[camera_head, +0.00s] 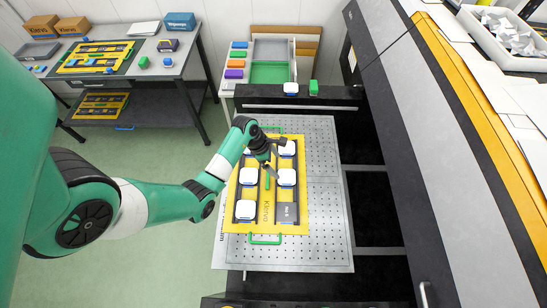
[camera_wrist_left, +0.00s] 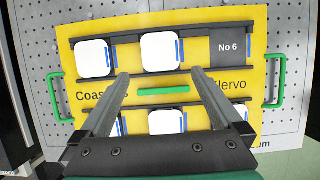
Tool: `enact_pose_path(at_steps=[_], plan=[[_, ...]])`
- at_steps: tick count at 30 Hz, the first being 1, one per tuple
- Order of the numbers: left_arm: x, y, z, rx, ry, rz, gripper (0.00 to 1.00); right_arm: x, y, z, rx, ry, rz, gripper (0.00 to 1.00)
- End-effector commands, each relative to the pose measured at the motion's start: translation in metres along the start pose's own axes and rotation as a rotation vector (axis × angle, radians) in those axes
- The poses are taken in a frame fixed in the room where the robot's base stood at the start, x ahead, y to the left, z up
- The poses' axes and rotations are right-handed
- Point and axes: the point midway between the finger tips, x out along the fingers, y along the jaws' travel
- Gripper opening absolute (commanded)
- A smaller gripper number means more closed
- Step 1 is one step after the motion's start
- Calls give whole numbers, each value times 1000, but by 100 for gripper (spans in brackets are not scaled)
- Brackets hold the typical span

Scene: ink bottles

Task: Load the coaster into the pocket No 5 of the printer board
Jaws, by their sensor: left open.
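The yellow printer board (camera_head: 299,224) lies on the perforated plate and shows two lines of dark pockets. A white rounded coaster (camera_head: 287,178) is in the pocket beside the empty one marked No 6 (camera_head: 286,213); no label reading No 5 is visible. In the left wrist view this coaster (camera_wrist_left: 160,50) lies between another coaster (camera_wrist_left: 93,58) and No 6 (camera_wrist_left: 228,47). My left gripper (camera_wrist_left: 160,77) is open, with nothing between its fingers. In the head view the left gripper (camera_head: 276,159) is above the board, by that coaster. My right gripper is out of view.
More white coasters (camera_head: 245,210) fill the board's other line, one partly hidden by my left arm. Green handles (camera_head: 265,239) stick out at the board's ends.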

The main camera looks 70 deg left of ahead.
Motion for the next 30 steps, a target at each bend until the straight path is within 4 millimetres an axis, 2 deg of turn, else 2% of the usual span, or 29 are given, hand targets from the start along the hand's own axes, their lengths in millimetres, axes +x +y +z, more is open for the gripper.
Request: enact_pose_path(at_steps=[1,4,17,20,23,26,27,29,30], plan=[[-10,0,1,-1,-1,2,100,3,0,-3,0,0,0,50],[-19,0,0,0,0,0,100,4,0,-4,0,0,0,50],[-21,0,1,0,-3,0,100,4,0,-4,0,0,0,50],[-25,5,21,10,-62,23,100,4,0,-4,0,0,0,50],[-43,14,81,28,-245,77,100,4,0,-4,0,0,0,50],[-88,16,174,38,-554,126,100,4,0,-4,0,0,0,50],[-116,12,213,34,-699,130,100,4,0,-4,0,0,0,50],[-163,0,266,19,-920,111,100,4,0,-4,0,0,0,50],[-199,-11,297,3,-1068,82,100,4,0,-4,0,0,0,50]])
